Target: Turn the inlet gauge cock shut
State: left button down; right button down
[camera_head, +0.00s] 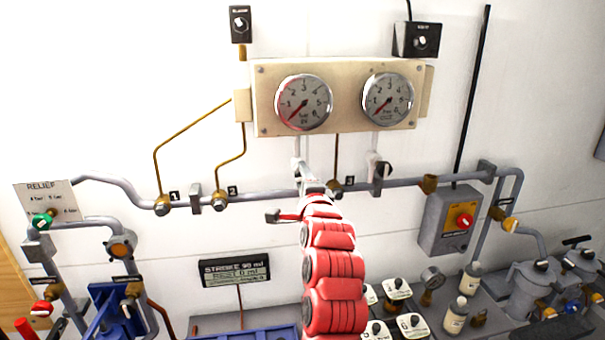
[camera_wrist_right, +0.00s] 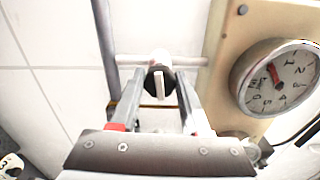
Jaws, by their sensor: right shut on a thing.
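Two round pressure gauges sit on a cream panel; the left gauge (camera_head: 303,102) is above my right gripper (camera_head: 309,176). A gauge cock is on the pale pipe under that gauge, but my gripper hides it in the head view. In the right wrist view, the cock (camera_wrist_right: 159,82) shows as a dark round body with a pale lever between the fingers of my right gripper (camera_wrist_right: 160,100). The right gripper is shut on this cock. A second cock (camera_head: 383,169) with a dark lever is under the right gauge (camera_head: 388,99). I cannot read which gauge is the inlet. My left gripper is out of view.
A grey horizontal pipe (camera_head: 260,196) with brass fittings runs behind the gripper. Thin brass tubes (camera_head: 190,128) rise at the left. A grey switch box (camera_head: 450,222) with a red knob is at the right. A stroke display (camera_head: 235,271) hangs lower left. Bottles stand lower right.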

jog(key=shift+m+p, duration=0.3)
jog(key=shift+m, duration=0.3)
jog(key=shift+c, duration=1.9)
grip_release()
jog(key=b+v, duration=1.4)
jog(key=v, duration=0.3)
jog(key=shift+s+b, duration=0.25)
jog(key=shift+b, duration=0.15)
